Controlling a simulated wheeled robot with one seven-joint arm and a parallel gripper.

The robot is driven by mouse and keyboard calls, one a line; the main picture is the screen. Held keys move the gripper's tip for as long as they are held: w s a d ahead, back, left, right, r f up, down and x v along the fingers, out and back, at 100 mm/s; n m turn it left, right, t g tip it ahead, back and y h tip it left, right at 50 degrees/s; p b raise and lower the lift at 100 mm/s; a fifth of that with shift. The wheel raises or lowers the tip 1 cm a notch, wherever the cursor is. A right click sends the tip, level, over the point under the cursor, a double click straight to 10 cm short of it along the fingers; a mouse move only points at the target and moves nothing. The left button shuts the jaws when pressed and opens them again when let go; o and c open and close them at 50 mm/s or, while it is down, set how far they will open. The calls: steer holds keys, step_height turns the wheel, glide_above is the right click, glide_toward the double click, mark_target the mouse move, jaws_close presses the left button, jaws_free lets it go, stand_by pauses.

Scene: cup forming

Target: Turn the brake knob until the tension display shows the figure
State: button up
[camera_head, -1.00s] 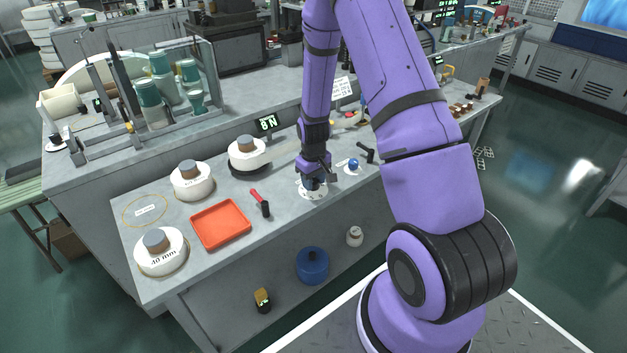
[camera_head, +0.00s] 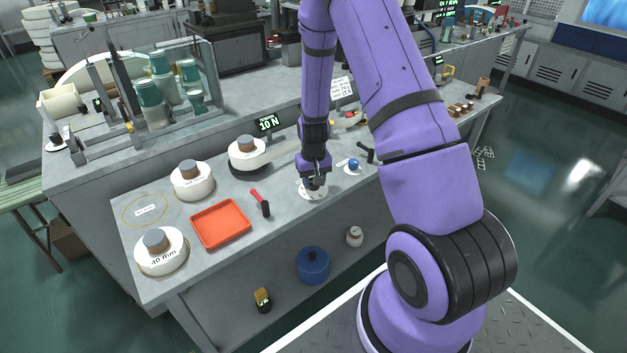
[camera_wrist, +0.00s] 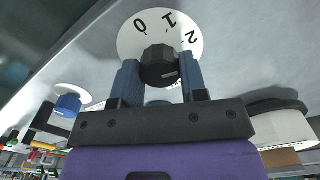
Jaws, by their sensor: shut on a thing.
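The brake knob (camera_wrist: 158,66) is black with a pale pointer mark, on a white round dial (camera_wrist: 187,22) that shows 0, 1 and 2 in the wrist view. My gripper (camera_wrist: 160,82) is shut on the knob, one blue finger on each side. In the head view my gripper (camera_head: 315,182) points down over the dial (camera_head: 316,194) and hides most of the knob. The tension display (camera_head: 268,124) is a small dark screen behind the bench's middle and reads 10 N. A white sign (camera_head: 341,88) with small text stands behind my arm; I cannot read its figure.
A blue knob (camera_head: 353,164) sits on a white plate just right of my gripper. A red-handled tool (camera_head: 260,202) and an orange tray (camera_head: 221,224) lie to the left. White rolls (camera_head: 192,180) stand farther left and behind.

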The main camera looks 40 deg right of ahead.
steer(key=o, duration=0.9)
steer(key=shift+r, duration=0.1)
step_height(320, 180, up, 11)
steer(key=shift+f, duration=0.15)
stand_by(0.4)
